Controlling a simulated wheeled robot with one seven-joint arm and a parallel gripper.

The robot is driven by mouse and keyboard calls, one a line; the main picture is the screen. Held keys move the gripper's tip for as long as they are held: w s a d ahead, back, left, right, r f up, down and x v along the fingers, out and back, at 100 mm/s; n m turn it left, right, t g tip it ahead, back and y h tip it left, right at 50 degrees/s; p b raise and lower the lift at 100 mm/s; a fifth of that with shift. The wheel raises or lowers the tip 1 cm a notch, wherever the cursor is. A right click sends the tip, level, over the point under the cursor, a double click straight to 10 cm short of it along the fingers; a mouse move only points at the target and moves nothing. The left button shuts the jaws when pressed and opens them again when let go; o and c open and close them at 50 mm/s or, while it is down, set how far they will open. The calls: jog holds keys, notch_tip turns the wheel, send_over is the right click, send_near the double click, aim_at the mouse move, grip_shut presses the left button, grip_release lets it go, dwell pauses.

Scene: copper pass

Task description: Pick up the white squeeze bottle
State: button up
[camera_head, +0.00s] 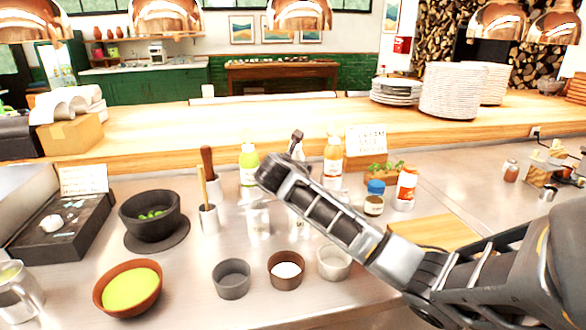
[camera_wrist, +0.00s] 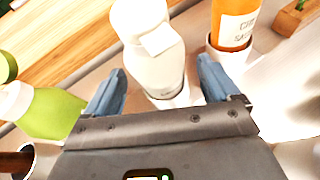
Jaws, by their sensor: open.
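The white squeeze bottle (camera_wrist: 155,65) stands in the wrist view between a green bottle on the left and an orange bottle on the right. My gripper (camera_wrist: 160,80) is open, with one blue-grey finger on each side of the bottle's lower part. The fingers look apart from it; whether either touches cannot be told. In the head view my gripper (camera_head: 296,142) reaches in between the green and orange bottles, and my arm hides most of the white bottle there.
Close neighbours are the green bottle (camera_head: 248,165) and the orange bottle (camera_head: 332,160). Several small bowls, such as the grey one (camera_head: 231,283), stand nearer. A blue-lidded jar (camera_head: 374,197) stands to the right. The wooden ledge (camera_head: 250,125) runs behind.

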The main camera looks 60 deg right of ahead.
jog(key=shift+x, duration=1.65)
jog(key=shift+f, duration=0.1)
jog(key=c, duration=1.4)
jog(key=shift+m+g, duration=0.3)
jog(key=shift+g, duration=0.1)
jog(key=r, duration=1.1)
jog(key=shift+w+d+r, duration=0.2)
jog(key=shift+w+d, duration=0.05)
jog(key=shift+w, duration=0.05)
jog(key=shift+w+d+r+m+g, duration=0.25)
jog(key=shift+d+r+m+g, duration=0.3)
jog(key=shift+g, duration=0.25)
jog(key=shift+f+m+g+y+p, duration=0.1)
jog(key=shift+m+g+y+p, duration=0.2)
jog(key=shift+m+g+y, duration=0.15)
jog(key=shift+f+g, duration=0.2)
jog(key=shift+g, duration=0.25)
jog(key=shift+a+f+m+g+y, duration=0.35)
jog(key=shift+f+m+g+y, duration=0.3)
jog(key=shift+f, duration=0.25)
jog(key=shift+s+f+p, duration=0.1)
jog(key=shift+f+p, duration=0.45)
jog(key=shift+f, duration=4.55)
